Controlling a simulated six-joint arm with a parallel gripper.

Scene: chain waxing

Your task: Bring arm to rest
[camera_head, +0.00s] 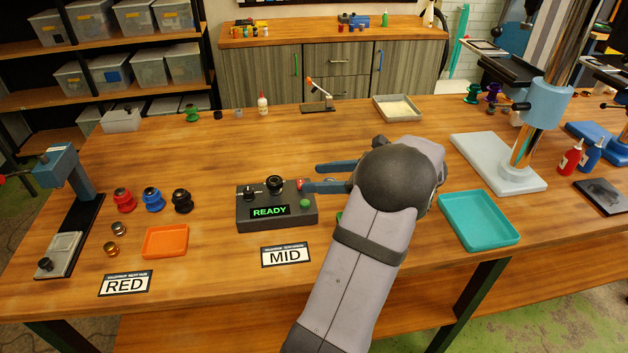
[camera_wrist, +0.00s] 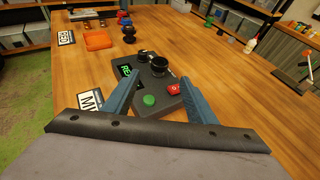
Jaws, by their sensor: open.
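My gripper (camera_head: 310,177) is open, its two blue fingers spread apart with nothing between them. It hangs over the right end of a dark control box (camera_head: 255,210) that reads READY in green. In the wrist view, my gripper (camera_wrist: 160,80) frames the box's black knob (camera_wrist: 160,66), red switch (camera_wrist: 174,89) and green button (camera_wrist: 149,101). I cannot tell whether a finger touches the box.
An orange tray (camera_head: 166,241) and red, blue and black pots (camera_head: 152,199) stand left. A teal tray (camera_head: 478,220) and a blue press on a pale base (camera_head: 497,164) stand right. A grey tray (camera_head: 398,108) is behind.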

